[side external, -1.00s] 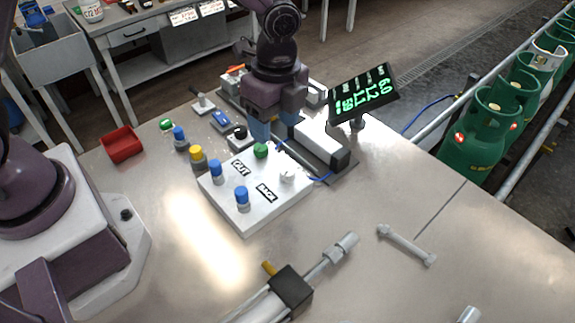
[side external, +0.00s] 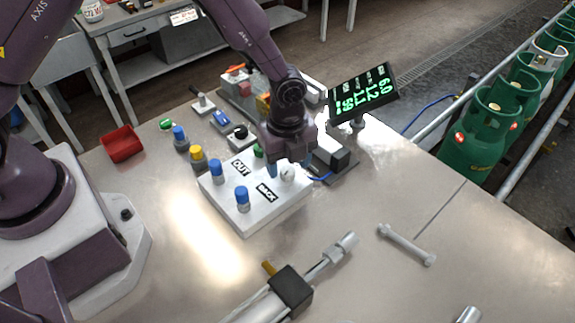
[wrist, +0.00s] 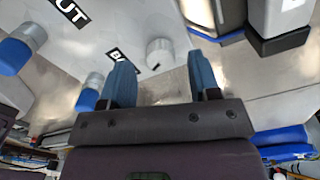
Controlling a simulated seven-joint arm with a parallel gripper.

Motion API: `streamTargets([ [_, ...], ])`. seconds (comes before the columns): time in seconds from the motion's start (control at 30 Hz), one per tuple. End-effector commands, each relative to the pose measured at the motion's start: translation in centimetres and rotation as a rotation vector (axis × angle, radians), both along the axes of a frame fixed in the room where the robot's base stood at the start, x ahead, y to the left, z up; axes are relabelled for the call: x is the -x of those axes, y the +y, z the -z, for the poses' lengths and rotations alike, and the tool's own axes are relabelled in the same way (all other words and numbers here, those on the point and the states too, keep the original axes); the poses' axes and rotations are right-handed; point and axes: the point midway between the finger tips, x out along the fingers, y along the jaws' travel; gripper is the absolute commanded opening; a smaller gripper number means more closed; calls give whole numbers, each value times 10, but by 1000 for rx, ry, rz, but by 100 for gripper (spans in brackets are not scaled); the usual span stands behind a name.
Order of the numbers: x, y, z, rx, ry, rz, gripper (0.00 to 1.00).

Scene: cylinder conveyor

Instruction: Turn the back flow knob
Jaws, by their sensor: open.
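The white control panel (side external: 246,220) carries the labels OUT (side external: 240,169) and BACK (side external: 266,192). A white knob (side external: 287,174) is at its right side, near the BACK label; it also shows in the wrist view (wrist: 160,54). A blue knob (side external: 242,198) stands on the other side of the BACK label, and another blue knob (side external: 216,173) is by OUT. My gripper (side external: 289,166) is low over the panel at the white knob. In the wrist view my open blue fingers (wrist: 161,72) are on either side of the knob, with gaps to it.
A green knob (side external: 258,150) is partly hidden by my gripper. A dark-ended white device (side external: 338,157) and a display (side external: 362,89) stand close on the right. Yellow and blue buttons (side external: 197,158) and a red tray (side external: 121,143) are to the left.

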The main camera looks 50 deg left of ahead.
Motion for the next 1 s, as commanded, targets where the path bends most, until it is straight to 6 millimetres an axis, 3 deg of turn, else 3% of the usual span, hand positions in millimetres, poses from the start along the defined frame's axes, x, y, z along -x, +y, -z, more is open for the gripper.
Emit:
streamTargets([
  [0.17, 0, 0, 16, 0, 0, 0, 56],
  [0.47, -1, 0, 19, 1, -2, -1, 56],
  [0.5, 0, 0, 19, 1, -2, -1, 54],
  [0.7, 0, 0, 18, 1, -2, -1, 8],
  [1.0, 0, 0, 18, 1, -2, -24, 7],
])
